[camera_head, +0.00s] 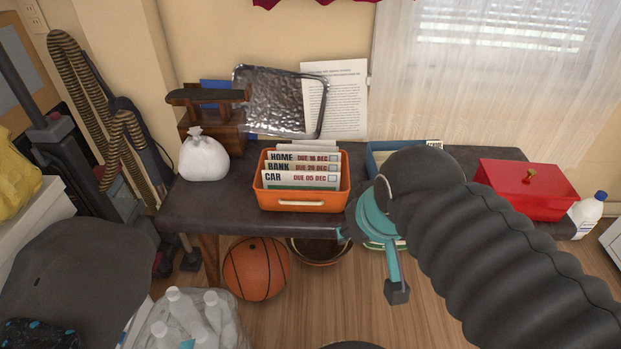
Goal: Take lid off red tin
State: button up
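The red tin (515,200) stands on the right part of the dark table. Its red lid (507,176) is on it, with a small brass-coloured knob (530,175) on top. My gripper (370,262), with teal parts and a dark fingertip, is in front of the table, left of the tin and well apart from it. Its fingers are spread and nothing shows between them. My dark ribbed arm reaches in from the lower right and hides part of the table and of the space before the tin.
An orange letter tray (300,202) with papers is mid-table (190,207). A blue tray (377,158) is partly hidden behind my arm. A white bag (204,158) stands at the left, a white bottle (587,214) right of the tin. A basketball (256,268) and bottles (190,318) are below.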

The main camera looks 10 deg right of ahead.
aim_at(507, 179)
jog(key=z, duration=1.9)
jog(key=i, duration=0.4)
jog(key=z, duration=0.35)
